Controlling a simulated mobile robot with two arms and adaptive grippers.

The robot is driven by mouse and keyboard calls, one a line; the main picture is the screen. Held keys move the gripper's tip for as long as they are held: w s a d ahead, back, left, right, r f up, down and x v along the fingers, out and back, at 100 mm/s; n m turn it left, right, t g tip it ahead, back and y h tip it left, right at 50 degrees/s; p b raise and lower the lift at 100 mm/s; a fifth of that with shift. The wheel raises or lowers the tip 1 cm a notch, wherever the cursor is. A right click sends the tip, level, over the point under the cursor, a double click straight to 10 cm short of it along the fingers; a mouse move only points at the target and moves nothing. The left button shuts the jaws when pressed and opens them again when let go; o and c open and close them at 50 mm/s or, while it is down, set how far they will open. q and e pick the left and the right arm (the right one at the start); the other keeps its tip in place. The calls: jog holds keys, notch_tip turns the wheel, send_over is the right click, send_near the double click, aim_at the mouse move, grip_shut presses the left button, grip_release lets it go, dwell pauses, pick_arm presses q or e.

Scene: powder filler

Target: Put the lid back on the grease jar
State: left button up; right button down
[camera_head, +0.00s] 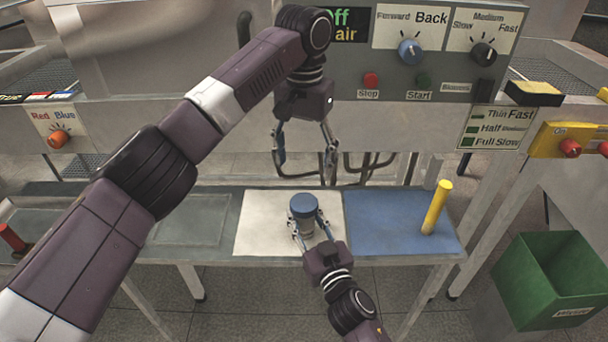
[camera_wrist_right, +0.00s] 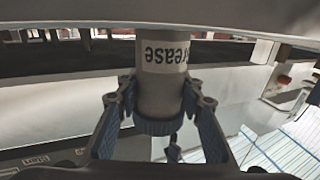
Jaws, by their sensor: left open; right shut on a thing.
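The grease jar (camera_head: 306,228) stands upright on the white mat (camera_head: 262,222). Its blue lid (camera_head: 303,204) sits on top of it. In the right wrist view the jar (camera_wrist_right: 162,85) appears upside down with its "Grease" label, and the blue lid (camera_wrist_right: 164,126) is at its lower end in the picture. My right gripper (camera_head: 309,226) is shut on the jar, its pads on either side of the body close to the lid. Whether the lid is fully seated cannot be told. My left gripper (camera_head: 305,172) is open and empty, above and behind the jar.
A blue mat (camera_head: 390,222) with a yellow cylinder (camera_head: 436,207) lies to the right of the white mat. A green bin (camera_head: 548,280) stands at lower right. The machine's control panel (camera_head: 430,50) rises behind. The table's left part is mostly clear.

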pick_arm(q)
jog(key=shift+r, duration=0.3)
pick_arm(e)
jog(key=c, duration=1.2)
grip_release()
jog(key=shift+c, duration=0.2)
jog(key=v, duration=1.2)
